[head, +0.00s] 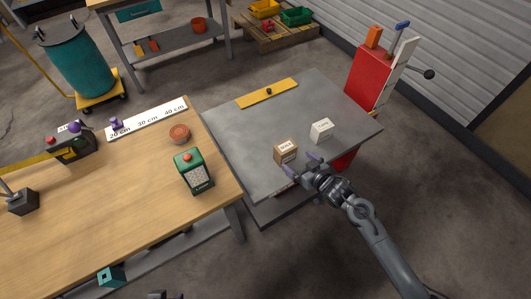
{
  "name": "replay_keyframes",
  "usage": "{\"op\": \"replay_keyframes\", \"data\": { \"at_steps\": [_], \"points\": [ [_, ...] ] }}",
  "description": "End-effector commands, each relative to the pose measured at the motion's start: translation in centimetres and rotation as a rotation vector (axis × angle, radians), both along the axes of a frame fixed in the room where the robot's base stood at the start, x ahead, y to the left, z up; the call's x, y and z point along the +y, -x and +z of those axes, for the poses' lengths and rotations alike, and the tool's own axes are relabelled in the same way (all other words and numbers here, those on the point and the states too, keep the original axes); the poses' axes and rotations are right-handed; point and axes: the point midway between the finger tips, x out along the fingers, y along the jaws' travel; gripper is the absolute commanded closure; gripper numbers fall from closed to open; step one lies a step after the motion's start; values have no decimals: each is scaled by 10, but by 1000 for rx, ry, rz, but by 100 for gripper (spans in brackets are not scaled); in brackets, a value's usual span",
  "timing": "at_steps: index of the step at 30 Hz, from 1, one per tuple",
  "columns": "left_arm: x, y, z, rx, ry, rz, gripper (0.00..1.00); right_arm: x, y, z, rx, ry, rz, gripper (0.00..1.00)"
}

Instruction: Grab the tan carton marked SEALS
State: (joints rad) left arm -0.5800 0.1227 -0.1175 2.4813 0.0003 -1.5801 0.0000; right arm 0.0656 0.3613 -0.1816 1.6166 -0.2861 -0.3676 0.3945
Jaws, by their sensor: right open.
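The tan carton (285,152) stands on the grey tabletop, near its front edge, with a white label on top. My right gripper (302,164) is open, with purple-tipped fingers, just in front and to the right of the carton. One fingertip shows close to the carton's lower front; whether it touches the carton I cannot tell. A dark shape at the bottom edge may be part of my left gripper, but it is too cut off to tell.
A white carton (322,131) stands right of the tan one. A yellow bar (267,93) lies at the back of the grey tabletop (235,136). A wooden bench (130,206) at left holds a green device (193,171). A red cabinet (370,80) stands behind right.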

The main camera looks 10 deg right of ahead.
Motion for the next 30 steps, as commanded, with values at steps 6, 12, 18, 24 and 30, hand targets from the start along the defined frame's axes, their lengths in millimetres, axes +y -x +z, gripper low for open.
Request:
{"op": "replay_keyframes", "data": {
  "at_steps": [6,12,18,24,30],
  "points": [
    [-3,0,-12,1,8,0,60,6,-26,-9,-9,-7,3,0],
    [-4,0,-22,3,12,2,60,13,-46,-17,-8,-6,3,0],
    [-3,0,-26,3,10,1,60,16,-54,-20,-9,-5,3,0],
    [-1,0,-44,1,2,-2,60,25,-74,-31,-10,-6,3,0],
    [0,0,-54,3,-3,-5,60,31,-92,-37,-8,-6,3,0]
  ]
}}
